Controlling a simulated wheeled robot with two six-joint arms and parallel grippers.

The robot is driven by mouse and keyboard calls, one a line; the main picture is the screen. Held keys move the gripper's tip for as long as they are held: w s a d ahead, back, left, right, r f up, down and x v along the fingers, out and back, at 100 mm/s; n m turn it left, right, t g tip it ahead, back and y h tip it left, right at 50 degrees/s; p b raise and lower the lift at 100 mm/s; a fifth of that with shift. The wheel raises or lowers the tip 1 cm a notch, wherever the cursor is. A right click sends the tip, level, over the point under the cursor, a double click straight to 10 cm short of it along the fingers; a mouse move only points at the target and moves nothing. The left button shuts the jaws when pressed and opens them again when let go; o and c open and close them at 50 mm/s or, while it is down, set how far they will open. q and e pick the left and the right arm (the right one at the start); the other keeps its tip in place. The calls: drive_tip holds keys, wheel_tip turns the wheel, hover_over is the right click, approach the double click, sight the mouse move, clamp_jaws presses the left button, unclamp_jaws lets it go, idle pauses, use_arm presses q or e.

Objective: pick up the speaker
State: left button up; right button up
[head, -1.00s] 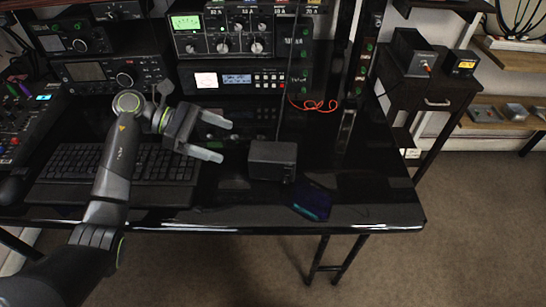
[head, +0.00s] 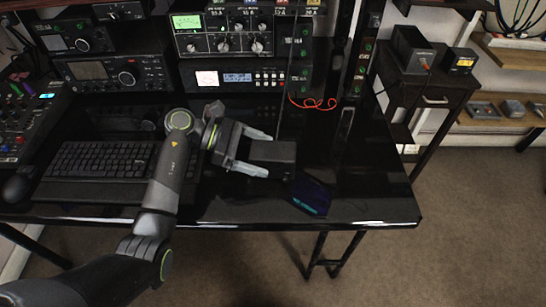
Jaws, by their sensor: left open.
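The speaker, a small black box (head: 280,154), stands on the glossy black desk near its front right part. My left gripper (head: 266,155) comes in from the left and is open. One finger lies along the speaker's far side and the other across its near left side, so the speaker's left part appears between them. I cannot tell whether the fingers touch it. My right gripper is not in view.
A dark phone-like slab (head: 310,195) lies just right and in front of the speaker. A keyboard (head: 98,161) is at the left, and radio equipment (head: 222,42) lines the back. The desk (head: 365,180) is clear to the right.

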use_arm(q)
drive_tip(key=shift+c, duration=0.2)
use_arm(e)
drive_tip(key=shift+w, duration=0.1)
use_arm(q)
drive_tip(key=c, duration=1)
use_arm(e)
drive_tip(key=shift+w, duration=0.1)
use_arm(q)
drive_tip(key=shift+o, duration=0.2)
drive_tip(key=shift+r, duration=0.15)
wheel_tip(320, 180, up, 9)
drive_tip(key=shift+r+b, duration=0.1)
drive_tip(key=shift+b, duration=0.25)
drive_tip(key=shift+r, duration=0.35)
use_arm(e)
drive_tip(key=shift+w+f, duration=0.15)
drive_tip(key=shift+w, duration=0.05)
use_arm(q)
drive_tip(key=shift+f, duration=0.15)
drive_tip(key=shift+f+b, duration=1.25)
drive_tip(key=shift+b, duration=0.3)
drive_tip(key=shift+f, duration=0.1)
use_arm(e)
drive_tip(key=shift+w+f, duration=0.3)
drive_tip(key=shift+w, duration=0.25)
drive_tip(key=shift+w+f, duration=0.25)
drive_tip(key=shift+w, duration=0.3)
